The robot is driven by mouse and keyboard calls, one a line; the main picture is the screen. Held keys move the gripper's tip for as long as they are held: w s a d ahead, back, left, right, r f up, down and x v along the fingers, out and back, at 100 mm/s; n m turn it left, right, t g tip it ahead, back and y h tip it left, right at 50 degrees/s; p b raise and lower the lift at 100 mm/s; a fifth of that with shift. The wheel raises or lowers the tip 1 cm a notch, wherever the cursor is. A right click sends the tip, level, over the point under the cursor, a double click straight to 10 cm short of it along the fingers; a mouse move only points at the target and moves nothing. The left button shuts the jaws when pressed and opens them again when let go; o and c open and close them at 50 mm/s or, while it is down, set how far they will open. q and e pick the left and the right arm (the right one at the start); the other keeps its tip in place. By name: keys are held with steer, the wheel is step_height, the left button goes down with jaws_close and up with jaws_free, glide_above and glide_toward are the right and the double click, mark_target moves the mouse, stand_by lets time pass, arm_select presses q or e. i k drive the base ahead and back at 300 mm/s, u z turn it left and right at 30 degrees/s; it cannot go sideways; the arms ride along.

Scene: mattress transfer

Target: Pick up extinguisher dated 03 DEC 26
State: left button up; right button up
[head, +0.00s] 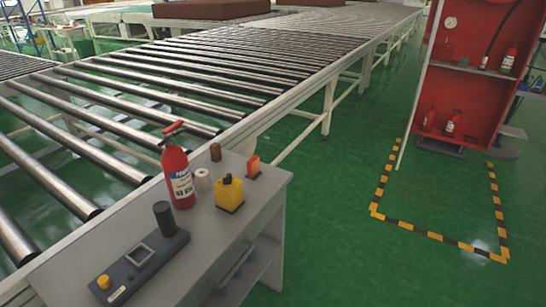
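A red extinguisher (177,182) with a white and blue label stands upright on the grey workbench (205,245) beside the roller conveyor. More small extinguishers are in the red cabinet at the upper right: one on its shelf (508,61) and others lower down (449,127). The date on each label is too small to read. Neither of my grippers is in view.
The bench also holds a yellow container (229,193), an orange-red item (253,167), a white roll (202,180) and a dark control box (140,262). A roller conveyor (232,133) runs behind. Black-and-yellow tape (435,236) marks open green floor before the cabinet (460,95).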

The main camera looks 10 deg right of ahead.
mark_target(176, 168)
steer(key=z, duration=0.8)
steer(key=k, duration=0.55)
steer(key=u, duration=1)
steer(key=i, duration=0.45)
steer(key=u, duration=0.55)
steer(key=k, duration=1.25)
steer(key=u, duration=0.4)
steer(key=i, duration=0.75)
